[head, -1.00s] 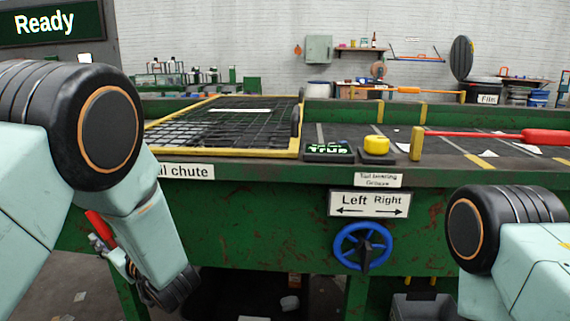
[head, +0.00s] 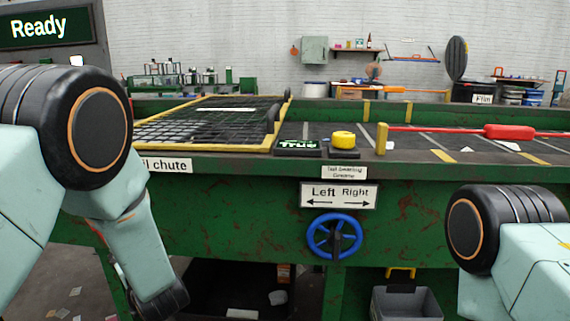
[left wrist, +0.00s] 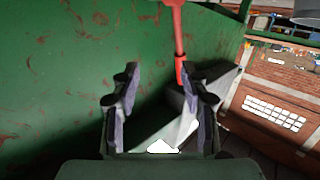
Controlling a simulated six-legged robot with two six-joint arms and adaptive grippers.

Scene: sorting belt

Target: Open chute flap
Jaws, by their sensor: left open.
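The chute's black mesh panel (head: 215,118) in a yellow frame lies on the green belt bench. A partly covered label reading "il chute" (head: 170,165) is on the bench front below it. In the left wrist view a red handle (left wrist: 179,45) hangs in front of the green bench side (left wrist: 70,60). My left gripper (left wrist: 160,100) is open and empty. The handle is ahead of it, nearer the right finger; I cannot tell whether they touch. In the head view my left forearm hides most of that area. My right gripper is out of view. I cannot make out a separate flap.
A blue handwheel (head: 334,237) sits under a Left/Right sign (head: 339,195). A yellow button (head: 343,140) and a long red-handled tool (head: 508,132) are on the bench top. A grey bin (head: 407,304) stands below. The floor at the lower left has scraps.

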